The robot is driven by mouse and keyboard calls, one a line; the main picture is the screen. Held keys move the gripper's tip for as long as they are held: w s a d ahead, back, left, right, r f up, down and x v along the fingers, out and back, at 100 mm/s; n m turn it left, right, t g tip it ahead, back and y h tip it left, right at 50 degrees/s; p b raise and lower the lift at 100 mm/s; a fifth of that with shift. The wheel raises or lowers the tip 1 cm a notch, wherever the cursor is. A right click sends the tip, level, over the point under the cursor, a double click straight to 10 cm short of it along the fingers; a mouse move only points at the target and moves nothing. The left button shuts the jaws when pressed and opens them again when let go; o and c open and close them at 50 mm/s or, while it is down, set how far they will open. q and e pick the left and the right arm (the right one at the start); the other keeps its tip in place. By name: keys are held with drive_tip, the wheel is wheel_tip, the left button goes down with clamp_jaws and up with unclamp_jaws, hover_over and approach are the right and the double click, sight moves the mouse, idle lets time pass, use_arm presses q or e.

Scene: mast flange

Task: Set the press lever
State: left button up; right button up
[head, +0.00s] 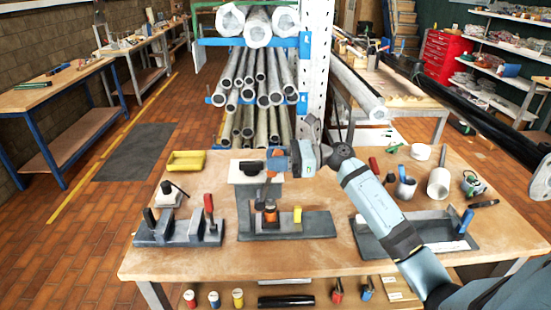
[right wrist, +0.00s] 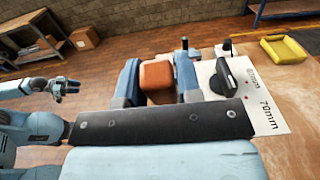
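The press (head: 243,205) stands mid-table, a grey frame with a white top plate (head: 243,178). A black lever (head: 252,168) lies on that plate; in the right wrist view the lever (right wrist: 228,77) sits beside printed scale marks, one reading 70mm. My right gripper (head: 290,158) is at the right side of the press top. In the right wrist view its blue fingers (right wrist: 158,80) flank an orange block (right wrist: 157,74) that fills the gap. Whether this block belongs to the lever I cannot tell. My left gripper (right wrist: 68,88) shows small at the left there, apparently open and empty, away from the press.
On the table are a yellow tray (head: 186,160), a grey fixture with a red handle (head: 178,234), a yellow block (head: 297,215) on the press base, a dark tray (head: 385,241) and several cups at the right. A pipe rack (head: 305,60) stands behind.

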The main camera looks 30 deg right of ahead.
clamp_jaws()
drive_tip(key=shift+w+a+r+h+p, duration=0.25)
drive_tip(key=shift+a+r+h+p, duration=0.05)
drive_tip(key=shift+a, duration=0.1)
drive_tip(key=w+a+g+h+p, duration=0.2)
drive_tip(key=w+a+h+p, duration=0.1)
drive_tip(key=a+h, duration=0.1)
drive_tip(key=shift+w+a+f+g, duration=0.2)
drive_tip(key=shift+a+g, duration=0.1)
drive_tip(key=shift+a, duration=0.45)
drive_tip(key=shift+o, duration=2.4)
unclamp_jaws()
drive_tip(key=shift+a, duration=0.1)
